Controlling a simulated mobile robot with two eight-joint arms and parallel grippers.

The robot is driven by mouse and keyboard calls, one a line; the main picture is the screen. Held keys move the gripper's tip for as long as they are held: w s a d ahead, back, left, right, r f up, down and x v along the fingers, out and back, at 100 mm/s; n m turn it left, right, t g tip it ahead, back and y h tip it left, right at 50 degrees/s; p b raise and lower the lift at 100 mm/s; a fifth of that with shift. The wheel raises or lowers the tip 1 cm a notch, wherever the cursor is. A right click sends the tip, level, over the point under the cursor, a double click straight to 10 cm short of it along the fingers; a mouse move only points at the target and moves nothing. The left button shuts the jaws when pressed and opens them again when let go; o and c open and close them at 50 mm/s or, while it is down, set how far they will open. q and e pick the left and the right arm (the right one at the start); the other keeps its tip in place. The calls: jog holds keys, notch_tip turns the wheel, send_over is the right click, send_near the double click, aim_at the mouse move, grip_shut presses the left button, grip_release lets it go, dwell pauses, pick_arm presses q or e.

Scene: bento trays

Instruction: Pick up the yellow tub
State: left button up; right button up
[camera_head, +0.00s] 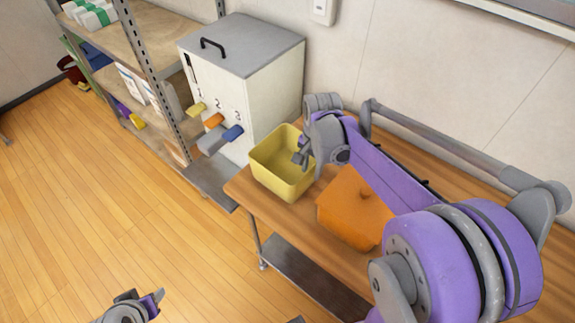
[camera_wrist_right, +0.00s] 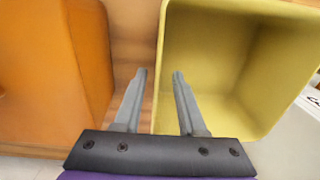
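The yellow tub (camera_head: 272,176) is an open, square-sided container standing upright near the left end of the wooden table. It also shows in the right wrist view (camera_wrist_right: 245,60), and looks empty where I can see inside. My right gripper (camera_head: 300,158) is at the tub's right rim. In the right wrist view its two fingers (camera_wrist_right: 159,74) are apart, one on the outer side of the tub wall and one on the inner side, with gaps to the wall. My left gripper (camera_head: 148,303) is low at the bottom edge, away from the table; its finger opening is unclear.
An orange lidded box (camera_head: 350,210) stands beside the tub, with a narrow gap between them. A white cabinet (camera_head: 270,95) with coloured numbered levers is behind and left of the tub. A metal shelf (camera_head: 150,60) stands farther left. The floor at left is clear.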

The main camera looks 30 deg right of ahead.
aim_at(310, 186)
jog(key=f, duration=0.5)
jog(key=shift+d+f, duration=0.2)
jog(key=shift+f, duration=0.15)
jog(key=shift+s, duration=0.1)
jog(key=shift+c, duration=0.3)
grip_shut()
dwell(0.8)
